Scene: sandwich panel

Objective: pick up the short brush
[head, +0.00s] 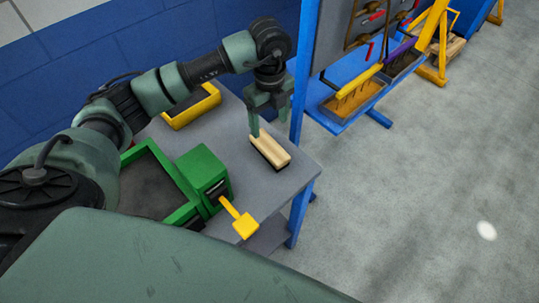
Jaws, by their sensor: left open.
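The short brush (272,150) lies on the grey tabletop near its right end. It has a pale wooden block on top and a dark underside. My left gripper (269,122) points down just above and behind the brush. Its green fingers are apart. The left finger reaches down close to the far end of the brush; I cannot tell whether it touches. Nothing shows between the fingers. My right gripper is not in view.
On the grey table (290,181) stand a green box-framed device (203,174) with a yellow paddle (245,226) and a yellow bin (193,106). A blue post (305,60) rises close behind the gripper. A blue rack with trays (352,100) stands right. Open floor lies right.

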